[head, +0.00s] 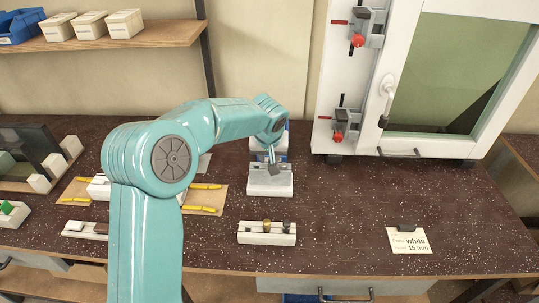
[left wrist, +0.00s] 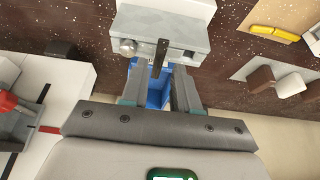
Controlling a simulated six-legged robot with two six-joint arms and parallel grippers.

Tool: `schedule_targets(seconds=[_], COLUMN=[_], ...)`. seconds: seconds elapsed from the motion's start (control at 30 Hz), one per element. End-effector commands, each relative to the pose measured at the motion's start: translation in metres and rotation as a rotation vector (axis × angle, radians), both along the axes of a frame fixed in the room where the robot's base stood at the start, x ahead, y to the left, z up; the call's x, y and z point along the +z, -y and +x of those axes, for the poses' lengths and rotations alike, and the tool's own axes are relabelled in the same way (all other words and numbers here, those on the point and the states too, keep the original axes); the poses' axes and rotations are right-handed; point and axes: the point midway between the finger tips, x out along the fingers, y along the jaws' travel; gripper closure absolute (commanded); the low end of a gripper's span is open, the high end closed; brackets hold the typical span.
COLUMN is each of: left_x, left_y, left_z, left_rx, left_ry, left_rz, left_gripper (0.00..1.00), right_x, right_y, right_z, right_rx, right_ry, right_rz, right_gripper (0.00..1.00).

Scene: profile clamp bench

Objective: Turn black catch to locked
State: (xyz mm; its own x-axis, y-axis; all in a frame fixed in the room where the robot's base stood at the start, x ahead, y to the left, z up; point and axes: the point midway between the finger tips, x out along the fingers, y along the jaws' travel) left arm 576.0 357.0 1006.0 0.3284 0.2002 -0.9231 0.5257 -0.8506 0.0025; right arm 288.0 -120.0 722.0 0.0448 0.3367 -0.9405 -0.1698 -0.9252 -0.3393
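A black bar that looks like the catch (left wrist: 160,57) stands on a grey-topped white block (left wrist: 185,42) in the left wrist view. The bar lies between the lines of my fingertips, with a gap on both sides. My left gripper (left wrist: 162,82) is open, with a blue part visible between its fingers. In the head view my left gripper (head: 271,155) is at the same white block (head: 270,188) mid-bench; the arm and fingers partly hide the block's top and the catch. I cannot tell the lock position. My right gripper is not in view.
A white window frame (head: 398,75) with red-knobbed clamps (head: 346,122) stands right of the block. A white holder (head: 267,238) with small knobs is in front. A card (head: 408,241) lies at front right. Yellow pieces (head: 205,186) lie left. The right-middle bench is clear.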

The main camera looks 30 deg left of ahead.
Motion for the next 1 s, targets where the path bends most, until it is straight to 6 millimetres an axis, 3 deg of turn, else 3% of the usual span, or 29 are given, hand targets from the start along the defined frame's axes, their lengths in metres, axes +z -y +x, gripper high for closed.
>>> schedule_targets(seconds=[0.07,0.1,0.17,0.67,1.0], left_x=[0.000,0.000,0.000,-0.002,-0.002], left_y=[0.000,0.000,0.000,0.002,0.004], left_z=[0.000,0.000,0.000,0.001,0.003], left_rx=[0.000,0.000,-0.001,0.065,0.329], left_ry=[0.000,0.000,0.000,0.001,0.001], left_rz=[0.000,0.000,0.000,0.000,-0.001], left_gripper=[0.70,0.83,1.00,1.00,1.00], right_x=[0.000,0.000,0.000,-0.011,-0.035], right_y=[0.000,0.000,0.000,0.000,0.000], right_z=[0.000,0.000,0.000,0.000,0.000], right_rx=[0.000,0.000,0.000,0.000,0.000], right_ry=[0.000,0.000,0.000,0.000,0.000], right_rz=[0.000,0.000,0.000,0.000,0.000], right_gripper=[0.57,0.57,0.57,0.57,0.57])
